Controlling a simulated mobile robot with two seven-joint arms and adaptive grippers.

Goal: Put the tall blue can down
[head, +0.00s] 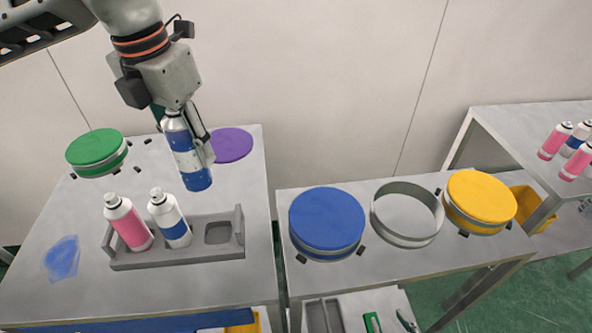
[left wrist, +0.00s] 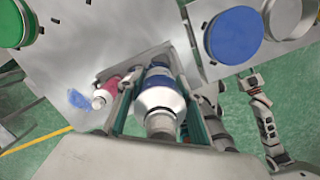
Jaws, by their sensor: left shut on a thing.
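The tall blue can (head: 189,153) has a blue body with a white band and a silver top. My left gripper (head: 188,128) is shut on it near its upper part and holds it slightly tilted above the table, behind the grey rack (head: 180,258). In the left wrist view the can (left wrist: 160,97) sits between the two fingers of my left gripper (left wrist: 155,90). The rack holds a pink can (head: 129,224) in its left slot and a blue-and-white can (head: 171,220) in its middle slot. Its right slot (head: 217,232) is empty. My right gripper cannot be made out in the head view.
A green-lidded round container (head: 96,150) and a purple disc (head: 231,145) lie at the back of the left table. A blue smear (head: 62,258) is at its left. The middle table bears a blue disc (head: 327,219), an open ring (head: 407,214) and a yellow disc (head: 480,198).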

